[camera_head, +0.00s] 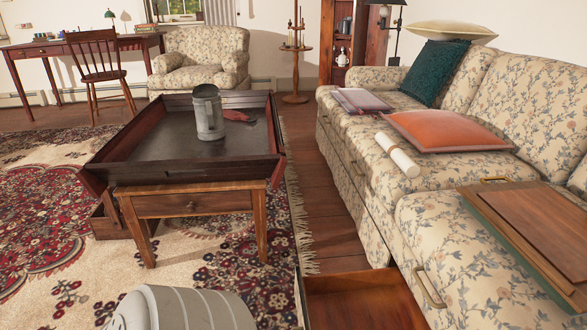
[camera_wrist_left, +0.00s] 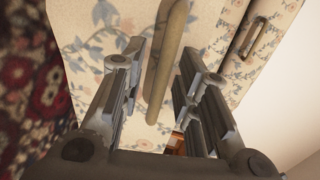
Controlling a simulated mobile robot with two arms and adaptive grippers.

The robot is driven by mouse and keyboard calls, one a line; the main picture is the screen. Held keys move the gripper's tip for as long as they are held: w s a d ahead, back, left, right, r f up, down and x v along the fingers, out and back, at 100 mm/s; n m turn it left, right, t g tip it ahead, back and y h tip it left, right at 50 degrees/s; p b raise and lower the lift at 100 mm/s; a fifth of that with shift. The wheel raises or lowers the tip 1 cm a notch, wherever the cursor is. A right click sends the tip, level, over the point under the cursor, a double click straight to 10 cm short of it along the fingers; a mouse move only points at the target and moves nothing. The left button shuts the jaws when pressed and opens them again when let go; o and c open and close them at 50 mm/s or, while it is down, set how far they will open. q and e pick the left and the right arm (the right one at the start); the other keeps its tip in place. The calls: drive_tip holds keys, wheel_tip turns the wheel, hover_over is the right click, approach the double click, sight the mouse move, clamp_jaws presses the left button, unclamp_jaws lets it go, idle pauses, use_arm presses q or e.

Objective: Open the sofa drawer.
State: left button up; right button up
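The floral sofa (camera_head: 345,150) stands along the right side of the head view, with drawers in its front. A brass handle (camera_head: 430,288) sits on its near front. Below that handle, a wooden drawer (camera_head: 360,303) stands pulled out, cut off by the lower edge. In the left wrist view, my left gripper (camera_wrist_left: 162,60) is open. Its fingers are on either side of a long brass handle (camera_wrist_left: 166,50) on floral fabric, with gaps on both sides. A second handle (camera_wrist_left: 253,38) shows at upper right. My left gripper is not visible in the head view, and my right gripper is in neither view.
A low wooden table (camera_head: 190,203) with a dark tray top (camera_head: 150,150) holding a metal jug (camera_head: 209,112) stands left of the sofa. Bare floor (camera_head: 325,215) runs between them. Cushions (camera_head: 450,131), a rolled paper (camera_head: 397,155) and wooden boards (camera_head: 530,218) lie on the sofa.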

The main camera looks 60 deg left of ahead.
use_arm(q)
drive_tip(key=v, duration=1.2)
idle(0.6)
